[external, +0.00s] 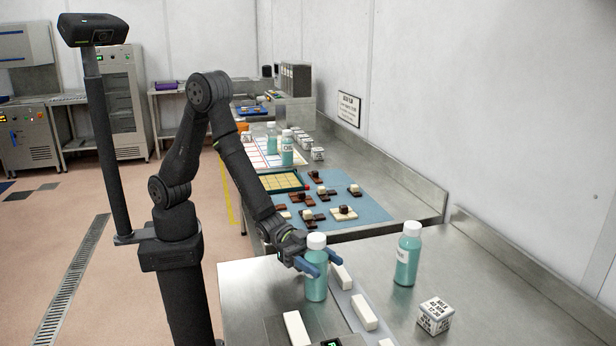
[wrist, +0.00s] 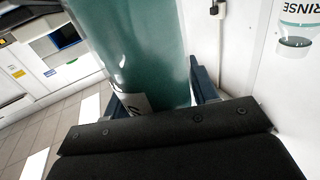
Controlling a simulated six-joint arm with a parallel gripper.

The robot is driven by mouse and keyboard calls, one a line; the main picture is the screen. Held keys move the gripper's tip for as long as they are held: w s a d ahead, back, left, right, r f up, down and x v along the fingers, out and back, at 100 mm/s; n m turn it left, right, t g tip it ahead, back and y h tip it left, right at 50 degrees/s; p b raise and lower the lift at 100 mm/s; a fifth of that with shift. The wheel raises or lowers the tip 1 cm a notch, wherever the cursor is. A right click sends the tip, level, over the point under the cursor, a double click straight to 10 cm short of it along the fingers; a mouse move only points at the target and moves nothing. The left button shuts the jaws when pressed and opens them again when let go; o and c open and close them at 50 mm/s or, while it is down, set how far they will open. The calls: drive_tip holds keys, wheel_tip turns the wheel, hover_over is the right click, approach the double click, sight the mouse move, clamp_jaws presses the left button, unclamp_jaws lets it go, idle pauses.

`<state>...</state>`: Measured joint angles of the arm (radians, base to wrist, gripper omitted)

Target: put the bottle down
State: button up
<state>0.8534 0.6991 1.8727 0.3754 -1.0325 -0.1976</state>
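A teal bottle (external: 316,285) with a white cap is between the blue fingers of my gripper (external: 318,262) in the external view. In the wrist view the bottle (wrist: 135,45) fills the middle, with a blue finger close against each side, so my gripper (wrist: 160,95) looks shut on it. The bottle is about upright over the near steel table (external: 255,290). I cannot tell whether its base touches the table. Part of its label shows low in the wrist view; the rest is hidden.
A second teal bottle (external: 407,258) stands to the right; something labelled RINSE (wrist: 298,30) shows in the wrist view. A printed white cube (external: 435,316) is at the front right. White bars (external: 364,312) lie beside the held bottle. Bare steel (external: 385,308) lies between bars and cube.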

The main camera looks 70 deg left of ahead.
drive_tip(key=c, duration=0.7)
drive_tip(key=shift+r, duration=0.1)
